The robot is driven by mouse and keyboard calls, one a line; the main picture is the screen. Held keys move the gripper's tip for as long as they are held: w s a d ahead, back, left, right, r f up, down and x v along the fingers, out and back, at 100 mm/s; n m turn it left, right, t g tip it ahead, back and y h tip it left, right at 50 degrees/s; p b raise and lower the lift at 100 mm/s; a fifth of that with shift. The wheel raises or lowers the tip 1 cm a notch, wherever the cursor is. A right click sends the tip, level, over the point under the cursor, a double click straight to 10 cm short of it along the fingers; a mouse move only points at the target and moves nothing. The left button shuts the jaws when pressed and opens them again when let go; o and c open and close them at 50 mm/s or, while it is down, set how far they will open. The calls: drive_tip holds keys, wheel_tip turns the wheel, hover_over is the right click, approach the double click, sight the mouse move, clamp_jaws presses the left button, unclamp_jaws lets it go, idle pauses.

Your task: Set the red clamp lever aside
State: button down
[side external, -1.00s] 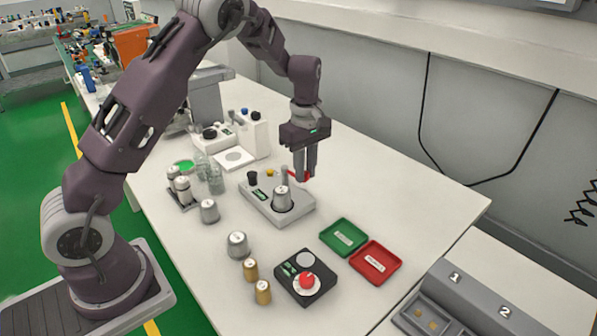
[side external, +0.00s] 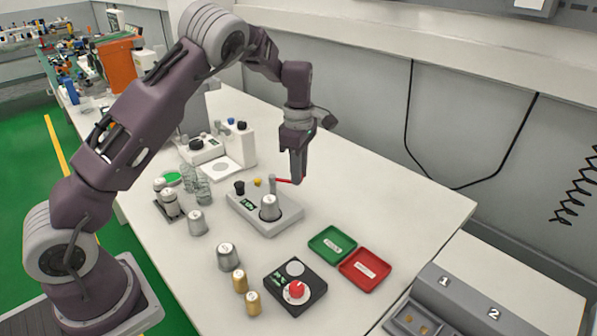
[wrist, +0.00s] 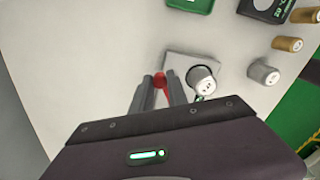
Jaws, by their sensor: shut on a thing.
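A grey metal cylinder with a white top (side external: 270,207) sits on the fixture. My gripper (side external: 298,181) is shut on the lever's outer end, just behind the fixture. I cannot tell whether the lever still touches the post.
A green tray (side external: 315,247) and a red tray (side external: 349,279) lie at the front right, near a black device with a red knob (side external: 297,289). Several metal cylinders stand front left. The tabletop behind and right of my gripper is clear.

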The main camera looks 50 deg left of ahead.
drive_tip(key=c, duration=1.3)
unclamp_jaws()
wheel_tip(320, 180, up, 7)
drive_tip(key=shift+r, duration=0.1)
